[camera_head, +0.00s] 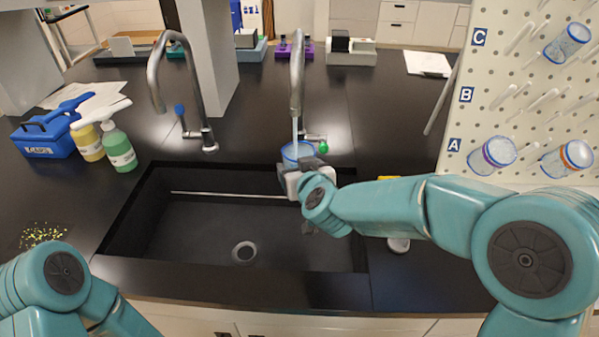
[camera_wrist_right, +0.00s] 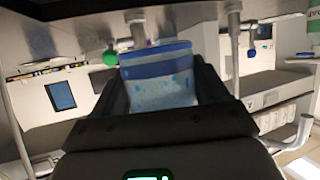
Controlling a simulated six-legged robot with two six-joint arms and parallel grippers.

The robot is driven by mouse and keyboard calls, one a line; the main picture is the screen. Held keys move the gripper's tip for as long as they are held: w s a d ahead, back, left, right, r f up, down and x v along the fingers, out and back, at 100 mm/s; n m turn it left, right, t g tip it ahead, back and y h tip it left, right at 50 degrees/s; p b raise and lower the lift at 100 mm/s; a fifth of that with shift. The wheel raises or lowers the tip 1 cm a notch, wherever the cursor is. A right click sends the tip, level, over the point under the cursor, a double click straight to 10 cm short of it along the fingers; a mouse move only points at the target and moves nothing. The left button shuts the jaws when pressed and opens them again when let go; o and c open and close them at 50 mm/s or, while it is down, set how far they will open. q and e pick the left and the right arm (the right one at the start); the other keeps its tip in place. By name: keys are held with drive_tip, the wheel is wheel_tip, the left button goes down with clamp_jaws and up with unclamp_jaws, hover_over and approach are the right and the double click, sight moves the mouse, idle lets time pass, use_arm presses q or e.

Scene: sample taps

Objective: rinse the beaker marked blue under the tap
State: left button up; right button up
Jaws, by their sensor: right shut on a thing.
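The blue-banded beaker (camera_head: 297,151) is under the spout of the right tap (camera_head: 297,75), which has a green knob (camera_head: 323,147). A thin pale stream appears to run from the spout into the beaker. My right gripper (camera_head: 308,178) is shut on the beaker over the back right part of the sink (camera_head: 140,205). In the right wrist view the beaker (camera_wrist_right: 158,75) sits between the dark fingers, with its blue band and blue specks showing. Its lower part is hidden by the gripper. My left arm shows at the bottom left, but its gripper is out of view.
A left tap (camera_head: 165,75) with a blue knob (camera_head: 179,109) stands beside a grey post. A pegboard (camera_head: 520,70) at right holds several beakers on pegs. A blue caddy (camera_head: 45,138) and spray bottles (camera_head: 118,145) stand at left. Yellow specks (camera_head: 42,234) lie near the sink.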

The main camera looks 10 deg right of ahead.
drive_tip(key=s+d+r, duration=0.3)
drive_tip(key=s+d, duration=0.5)
drive_tip(key=s, duration=0.4)
idle(0.9)
drive_tip(key=shift+w, duration=0.1)
drive_tip(key=o, duration=0.3)
drive_tip(key=c, duration=0.3)
drive_tip(key=shift+a, duration=0.1)
drive_tip(key=shift+r, duration=0.1)
